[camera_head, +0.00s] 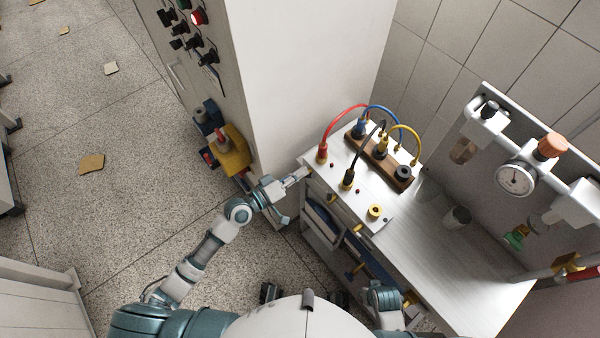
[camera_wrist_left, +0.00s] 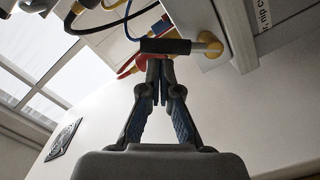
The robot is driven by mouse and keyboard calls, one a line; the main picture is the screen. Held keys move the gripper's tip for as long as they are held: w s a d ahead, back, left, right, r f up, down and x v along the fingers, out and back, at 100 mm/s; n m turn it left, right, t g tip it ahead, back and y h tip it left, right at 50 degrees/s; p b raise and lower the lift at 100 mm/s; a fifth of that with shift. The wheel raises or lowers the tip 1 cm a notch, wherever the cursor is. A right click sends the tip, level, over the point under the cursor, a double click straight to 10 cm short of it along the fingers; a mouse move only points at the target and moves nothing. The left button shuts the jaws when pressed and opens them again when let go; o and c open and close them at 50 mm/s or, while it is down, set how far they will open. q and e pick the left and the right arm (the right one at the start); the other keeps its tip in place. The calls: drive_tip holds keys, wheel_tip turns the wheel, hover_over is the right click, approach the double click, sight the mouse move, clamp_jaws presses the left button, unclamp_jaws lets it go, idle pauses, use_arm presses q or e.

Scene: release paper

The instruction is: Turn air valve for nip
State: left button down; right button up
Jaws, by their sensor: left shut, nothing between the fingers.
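My left gripper (camera_head: 300,174) is at the near left corner of the bench panel, with its fingers together and empty. In the left wrist view its closed fingertips (camera_wrist_left: 160,66) are just below a black-handled lever (camera_wrist_left: 166,46), close to or touching it; I cannot tell which. The lever reaches left from a yellow base (camera_wrist_left: 212,46) on a pale panel face and lies roughly level in the picture. It looks like a valve handle. The fingers are not around it. Part of my right arm (camera_head: 385,300) shows low in the head view; its fingers cannot be made out.
Red, blue, black and yellow leads rise from the bench panel (camera_head: 376,212). A gauge (camera_head: 515,180) with an orange knob (camera_head: 552,145) hangs on the right board. A tall pale cabinet (camera_head: 310,70) stands beyond the gripper. A yellow-and-red device (camera_head: 232,152) juts from its side.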

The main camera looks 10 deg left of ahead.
use_arm(q)
drive_tip(key=shift+f, duration=0.15)
drive_tip(key=shift+s+d+m, duration=0.25)
drive_tip(key=shift+s+m, duration=0.05)
drive_tip(key=shift+m, duration=0.3)
drive_tip(key=shift+s+d+f+m, duration=0.2)
drive_tip(key=shift+m, duration=0.4)
drive_tip(key=shift+s+d+f+m, duration=0.15)
drive_tip(key=shift+m, duration=0.45)
drive_tip(key=shift+s+d+f+m+p, duration=0.25)
drive_tip(key=shift+f+m, duration=0.2)
drive_tip(key=shift+m, duration=0.45)
drive_tip(key=shift+s+d+f+m+p, duration=0.25)
drive_tip(key=shift+f+m, duration=0.2)
drive_tip(key=shift+m, duration=0.45)
drive_tip(key=shift+s+d+f+m+p, duration=0.15)
drive_tip(key=shift+s+d+f+m, duration=0.25)
drive_tip(key=shift+m, duration=0.5)
drive_tip(key=shift+a, duration=0.1)
use_arm(e)
drive_tip(key=f, duration=0.3)
drive_tip(key=shift+s+d+f, duration=0.2)
drive_tip(key=shift+s+f, duration=0.05)
drive_tip(key=shift+f, duration=0.1)
use_arm(q)
drive_tip(key=shift+f, duration=0.1)
use_arm(e)
drive_tip(key=shift+s+f, duration=0.1)
drive_tip(key=shift+s, duration=0.15)
